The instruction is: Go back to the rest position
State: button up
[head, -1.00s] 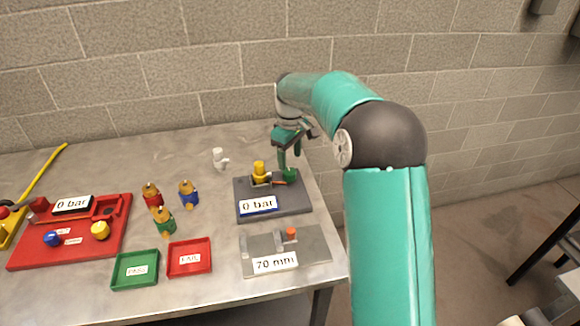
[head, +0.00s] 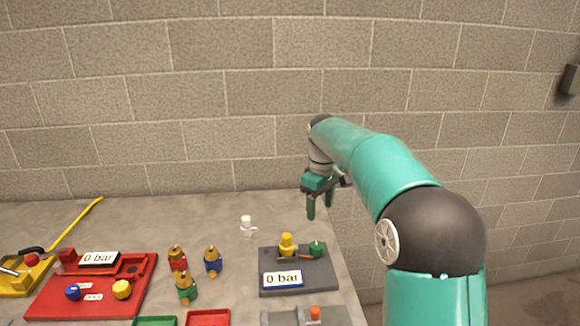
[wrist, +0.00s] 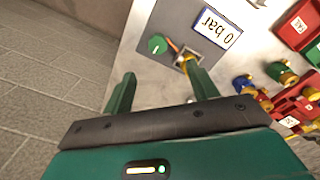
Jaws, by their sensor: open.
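My gripper (head: 320,203) is open and empty in the head view, hanging above the back right of the table, behind the grey "0 bar" station (head: 299,272). In the wrist view my gripper (wrist: 163,92) has its two green fingers spread apart with nothing between them. The station carries a yellow fitting (head: 287,243), a green knob (head: 316,249) and a "0 bar" display (head: 283,280). The green knob (wrist: 157,44) also shows in the wrist view, beyond the fingers and apart from them.
A white fitting (head: 247,226) stands left of the station. Red (head: 177,258), blue (head: 212,261) and green (head: 186,288) based brass fittings stand near the red panel (head: 100,290). Green (head: 154,321) and red (head: 208,318) trays are cut off below. A block wall (head: 200,100) stands behind.

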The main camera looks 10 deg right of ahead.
jog(key=s+r+m+t, duration=0.2)
jog(key=s+r, duration=0.2)
jog(key=s, duration=0.5)
jog(key=s+r+m+t, duration=0.1)
jog(key=s+r+m, duration=0.15)
jog(key=s, duration=0.75)
jog(key=s+f+m+t, duration=0.1)
jog(key=s+f, duration=0.1)
jog(key=s, duration=0.5)
jog(key=s+f+m+t, duration=0.1)
jog(key=s+f+m, duration=0.1)
jog(key=s, duration=0.6)
jog(key=shift+s+f, duration=0.25)
jog(key=shift+f, duration=0.5)
